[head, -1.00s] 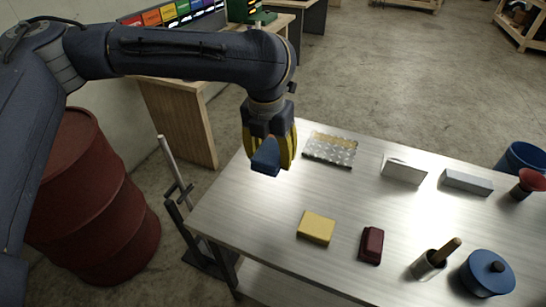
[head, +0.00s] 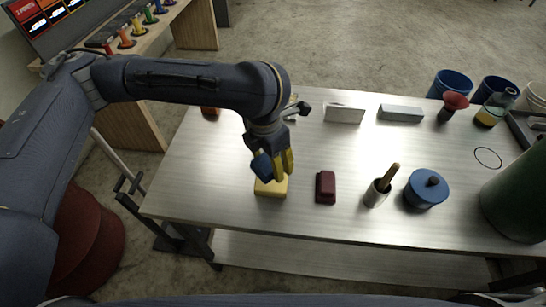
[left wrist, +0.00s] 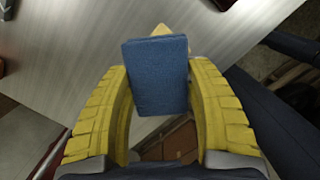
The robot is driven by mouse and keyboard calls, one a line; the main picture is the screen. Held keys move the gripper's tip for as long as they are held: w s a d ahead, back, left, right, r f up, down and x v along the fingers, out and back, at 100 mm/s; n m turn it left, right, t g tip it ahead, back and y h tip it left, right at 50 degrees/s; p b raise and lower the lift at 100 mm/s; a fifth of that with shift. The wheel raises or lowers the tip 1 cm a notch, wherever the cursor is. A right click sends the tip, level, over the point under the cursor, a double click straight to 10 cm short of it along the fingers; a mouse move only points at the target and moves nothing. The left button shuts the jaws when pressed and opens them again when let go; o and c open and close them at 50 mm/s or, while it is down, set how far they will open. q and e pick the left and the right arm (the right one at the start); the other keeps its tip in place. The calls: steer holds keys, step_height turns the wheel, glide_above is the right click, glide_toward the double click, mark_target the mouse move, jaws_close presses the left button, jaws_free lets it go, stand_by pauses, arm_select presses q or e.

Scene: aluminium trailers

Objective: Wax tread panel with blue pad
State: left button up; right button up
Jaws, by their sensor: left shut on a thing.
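My left gripper (head: 274,165) is shut on the blue pad (head: 262,168) and holds it over the yellow block (head: 270,190) near the table's front left. In the left wrist view the blue pad (left wrist: 157,76) sits upright between the yellow fingers, with a corner of the yellow block (left wrist: 161,30) showing behind it. I cannot tell whether pad and block touch. The tread panel is mostly or wholly hidden behind my left arm in the head view. My right gripper is not in view.
On the metal table (head: 200,180), a dark red block (head: 325,187), a cup with a wooden handle (head: 376,193) and a blue lidded pot (head: 426,189) stand right of the yellow block. A white block (head: 344,113) and grey block (head: 400,113) lie behind. A green cylinder (head: 518,200) stands far right.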

mark_target(271, 172)
arm_select(q)
steer(key=shift+a+f, duration=0.1)
steer(key=shift+f, duration=2.8)
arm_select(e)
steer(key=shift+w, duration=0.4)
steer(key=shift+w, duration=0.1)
arm_select(q)
steer(key=shift+f, duration=0.65)
